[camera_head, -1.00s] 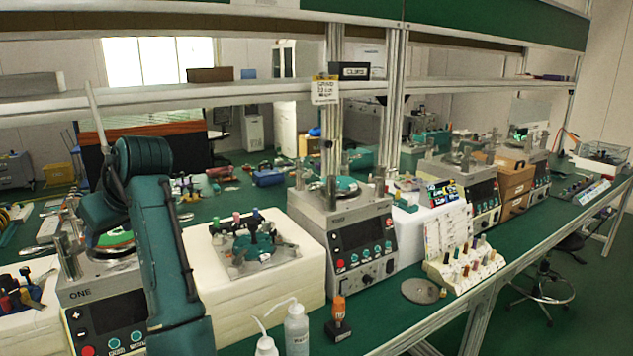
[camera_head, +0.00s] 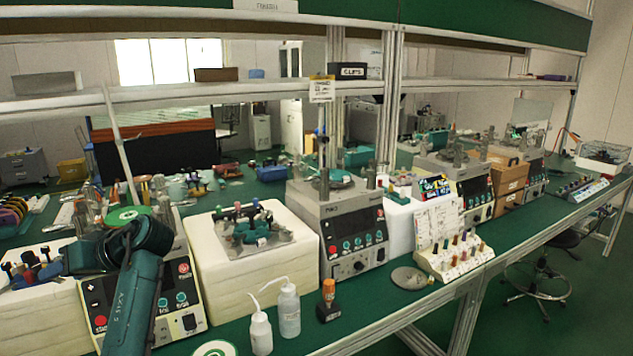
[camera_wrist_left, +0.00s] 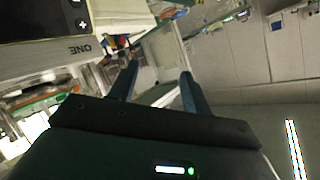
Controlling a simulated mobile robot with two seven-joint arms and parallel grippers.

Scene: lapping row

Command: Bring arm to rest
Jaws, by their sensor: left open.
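My left arm (camera_head: 132,300) rises from the bottom left of the head view, in front of the leftmost lapping machine (camera_head: 188,300). Its bent teal joint covers part of that machine's front. The fingertips cannot be made out in the head view. In the left wrist view my left gripper (camera_wrist_left: 157,82) is open, with its two dark fingers apart and nothing between them. The machine's edge marked ONE (camera_wrist_left: 82,48) shows at the upper left of that view, beside the fingers. My right gripper is in neither view.
A white block (camera_head: 245,290) bearing a fixture stands right of the arm. Two wash bottles (camera_head: 289,312) and an orange-topped bottle (camera_head: 328,298) stand near the bench's front edge. A second lapping machine (camera_head: 355,240) is beyond. The aisle on the right is mostly clear, with a stool (camera_head: 540,285).

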